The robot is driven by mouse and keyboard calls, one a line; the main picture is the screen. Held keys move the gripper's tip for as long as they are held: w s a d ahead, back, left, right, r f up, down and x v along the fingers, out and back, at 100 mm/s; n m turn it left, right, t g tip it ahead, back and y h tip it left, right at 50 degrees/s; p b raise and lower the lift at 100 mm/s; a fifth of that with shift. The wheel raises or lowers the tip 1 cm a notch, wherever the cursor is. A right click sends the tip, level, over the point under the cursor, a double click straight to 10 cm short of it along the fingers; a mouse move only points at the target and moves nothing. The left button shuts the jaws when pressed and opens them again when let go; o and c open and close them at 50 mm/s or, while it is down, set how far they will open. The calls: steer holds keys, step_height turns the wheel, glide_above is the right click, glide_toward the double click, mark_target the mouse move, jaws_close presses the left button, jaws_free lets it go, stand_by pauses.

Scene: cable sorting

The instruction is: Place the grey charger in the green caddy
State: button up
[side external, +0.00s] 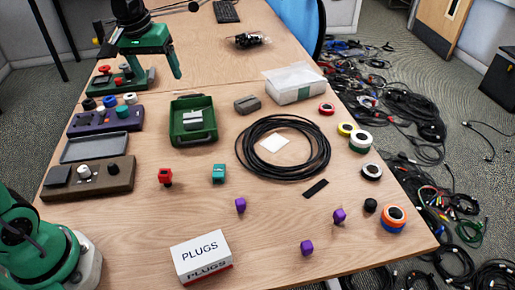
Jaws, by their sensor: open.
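The green caddy (179,138) stands on the table left of the cable coil. A light grey block (193,119), which looks like the grey charger, lies inside it, within the walls. A second, darker grey-brown block (247,104) lies on the table to the right of the caddy; I cannot tell for certain which of the two is the charger. My gripper (140,66) is at the upper left, above the table and behind the caddy. Its green fingers are spread wide with nothing seen between them, and it is apart from both blocks.
A black cable coil (327,150) lies right of the caddy. A purple box (90,124), a grey tray (84,151) and a brown box (108,184) stand left. A white PLUGS box (201,257) is in front. Tape rolls (393,218) line the right edge.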

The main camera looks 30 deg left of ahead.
steer(key=s+d+m+t, duration=0.1)
steer(key=s+d+m, duration=0.1)
steer(key=s, duration=0.7)
steer(key=s+d+f+m+t, duration=0.1)
steer(key=s+d+m+t, duration=0.1)
steer(key=s, duration=0.7)
steer(key=shift+s+d+f+m, duration=0.15)
steer(key=shift+s+m, duration=0.05)
steer(key=shift+m, duration=0.2)
